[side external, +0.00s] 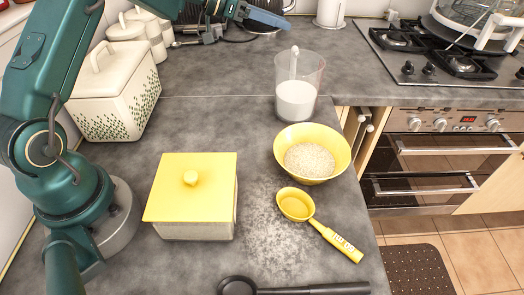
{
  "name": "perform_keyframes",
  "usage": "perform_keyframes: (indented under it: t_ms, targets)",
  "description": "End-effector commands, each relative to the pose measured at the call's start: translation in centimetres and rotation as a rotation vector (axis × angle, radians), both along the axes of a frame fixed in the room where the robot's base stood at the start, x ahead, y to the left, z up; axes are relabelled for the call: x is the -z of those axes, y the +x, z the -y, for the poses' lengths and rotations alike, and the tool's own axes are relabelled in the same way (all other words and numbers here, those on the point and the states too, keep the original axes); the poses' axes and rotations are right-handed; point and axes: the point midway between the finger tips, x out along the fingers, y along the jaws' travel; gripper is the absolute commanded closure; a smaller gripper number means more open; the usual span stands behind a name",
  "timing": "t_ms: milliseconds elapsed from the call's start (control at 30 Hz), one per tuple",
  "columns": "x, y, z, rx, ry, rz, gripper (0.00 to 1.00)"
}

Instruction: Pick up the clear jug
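The clear jug (298,92) stands upright on the grey worktop at the upper middle of the view. Its lower part holds something white, and its upper walls are see-through. A white upright strip, perhaps its handle, shows against it. My gripper (266,18) is at the top edge of the view, above and to the left of the jug and apart from it. Its fingers are seen edge-on and partly cut off, so I cannot tell whether they are open. Nothing is visible held in it.
A yellow bowl (338,142) of pale grains stands just in front of the jug. A yellow scoop (322,226), a yellow-lidded box (166,190) and a black utensil (312,289) lie nearer. White containers (108,117) stand left, and a gas hob (402,68) lies right.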

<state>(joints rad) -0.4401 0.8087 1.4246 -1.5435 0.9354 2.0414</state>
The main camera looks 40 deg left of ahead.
Motion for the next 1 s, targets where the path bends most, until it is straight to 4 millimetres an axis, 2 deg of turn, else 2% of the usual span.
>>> perform_keyframes:
  t_ms: [33, 133, 200, 300, 533, 1000]
  targets:
    - [2.2, -0.1, 0.1, 0.000, -0.008, -0.012, 0.65]
    - [5.9, -0.1, 0.1, 0.000, -0.007, -0.013, 0.65]
    - [7.9, -0.1, 0.1, 0.000, -0.005, -0.009, 0.65]
    - [9.7, 0.0, 0.0, 0.000, -0.003, -0.004, 0.65]
    - [11.1, 0.4, 0.4, 0.003, 0.002, 0.002, 0.65]
    - [12.6, 3.5, 2.6, 0.003, 0.001, 0.002, 0.65]
